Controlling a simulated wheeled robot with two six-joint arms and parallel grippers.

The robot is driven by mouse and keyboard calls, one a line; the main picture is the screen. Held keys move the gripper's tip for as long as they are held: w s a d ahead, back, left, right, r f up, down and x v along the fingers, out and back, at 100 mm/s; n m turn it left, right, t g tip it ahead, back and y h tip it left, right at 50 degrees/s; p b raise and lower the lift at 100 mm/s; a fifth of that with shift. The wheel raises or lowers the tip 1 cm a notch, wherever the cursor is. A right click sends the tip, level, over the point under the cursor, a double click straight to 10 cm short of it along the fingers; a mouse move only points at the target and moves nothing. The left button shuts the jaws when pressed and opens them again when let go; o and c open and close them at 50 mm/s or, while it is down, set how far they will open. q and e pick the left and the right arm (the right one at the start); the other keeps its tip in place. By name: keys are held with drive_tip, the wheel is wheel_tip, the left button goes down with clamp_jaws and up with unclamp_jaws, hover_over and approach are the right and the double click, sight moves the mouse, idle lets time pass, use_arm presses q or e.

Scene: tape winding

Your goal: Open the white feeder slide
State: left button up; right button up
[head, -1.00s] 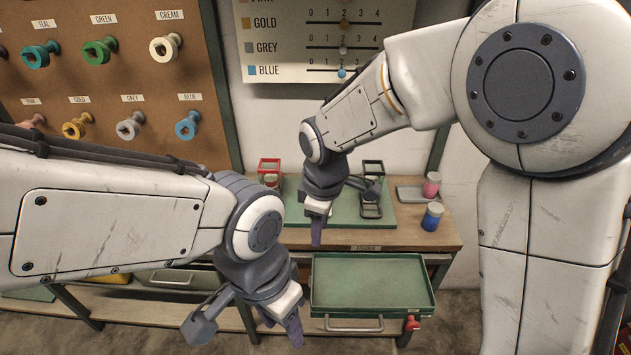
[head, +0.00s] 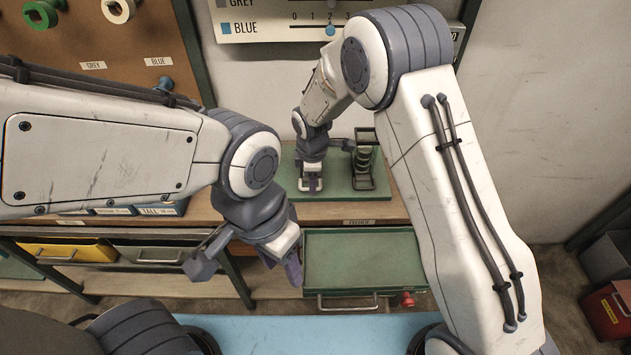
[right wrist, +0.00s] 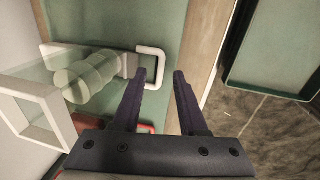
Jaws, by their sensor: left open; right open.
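The white feeder slide (right wrist: 158,62) shows in the right wrist view as a white loop handle joined to a clear housing with pale round pieces (right wrist: 85,78) inside. My right gripper (right wrist: 160,76) is open, with one finger over the inside of the loop and the other outside it; the outer bar lies between them. I cannot tell whether they touch. In the head view my right gripper (head: 311,178) is low over the green mat (head: 340,186), and the slide is mostly hidden beneath it. My left gripper (head: 245,268) is open and empty, in front of the bench.
A black-framed feeder (head: 364,165) stands just right of my right gripper. A red part (right wrist: 140,127) lies close to the slide. An open green drawer (head: 362,262) sticks out below the bench front. A blue spool peg and bins are at the left.

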drive_tip(key=shift+w+f, duration=0.15)
drive_tip(key=shift+f, duration=0.8)
clamp_jaws()
drive_tip(key=shift+d, duration=0.1)
idle(0.7)
